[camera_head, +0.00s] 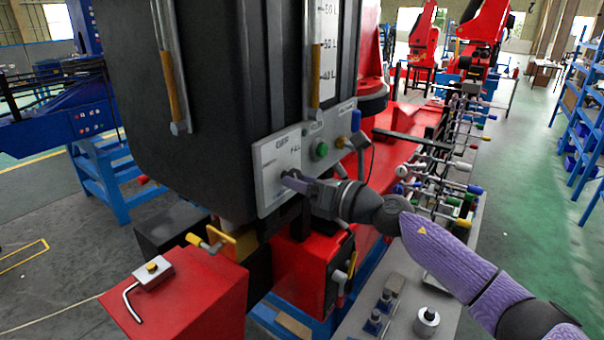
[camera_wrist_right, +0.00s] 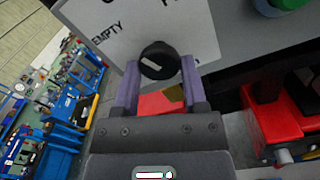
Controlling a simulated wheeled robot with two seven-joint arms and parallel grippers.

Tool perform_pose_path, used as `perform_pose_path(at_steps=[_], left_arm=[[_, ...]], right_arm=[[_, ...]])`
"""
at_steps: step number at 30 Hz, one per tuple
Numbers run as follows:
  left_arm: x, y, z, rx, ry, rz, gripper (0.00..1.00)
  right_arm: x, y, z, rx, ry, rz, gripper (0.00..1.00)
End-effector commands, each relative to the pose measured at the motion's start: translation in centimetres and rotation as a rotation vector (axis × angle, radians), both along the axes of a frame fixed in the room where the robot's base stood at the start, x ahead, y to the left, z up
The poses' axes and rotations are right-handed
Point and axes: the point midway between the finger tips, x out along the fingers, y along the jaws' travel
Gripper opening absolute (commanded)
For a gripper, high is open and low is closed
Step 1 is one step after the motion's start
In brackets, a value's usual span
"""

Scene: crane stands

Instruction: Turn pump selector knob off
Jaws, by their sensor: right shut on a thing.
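The pump selector knob (camera_wrist_right: 158,61) is round and black with a white pointer mark. It sits on a white panel (camera_head: 269,160) on the front of a dark tank. The panel also shows in the right wrist view (camera_wrist_right: 108,22), with the word "EMPTY" to the left of the knob. The pointer mark lies at a slant. My right gripper (camera_head: 288,178) reaches the panel from the right and is shut on the knob. In the right wrist view its purple fingers (camera_wrist_right: 160,80) flank the knob. The gripper hides the knob in the head view. My left gripper is not in view.
Below are a red block with a yellow-handled valve (camera_head: 212,240) and a red box (camera_head: 305,270). Several colored-knob levers (camera_head: 440,180) stand at the right.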

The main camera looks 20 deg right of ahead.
Motion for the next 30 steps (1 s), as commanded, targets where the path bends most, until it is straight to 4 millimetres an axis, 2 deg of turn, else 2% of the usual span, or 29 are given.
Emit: perform_pose_path(at_steps=[3,12,30], left_arm=[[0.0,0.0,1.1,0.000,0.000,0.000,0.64],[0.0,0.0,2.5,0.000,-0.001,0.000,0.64],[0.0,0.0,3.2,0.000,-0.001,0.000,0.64]], right_arm=[[0.0,0.0,0.4,0.077,0.059,-0.002,0.00],[0.0,0.0,0.3,0.234,0.180,-0.002,0.00],[0.0,0.0,0.2,0.331,0.252,-0.002,0.00]])
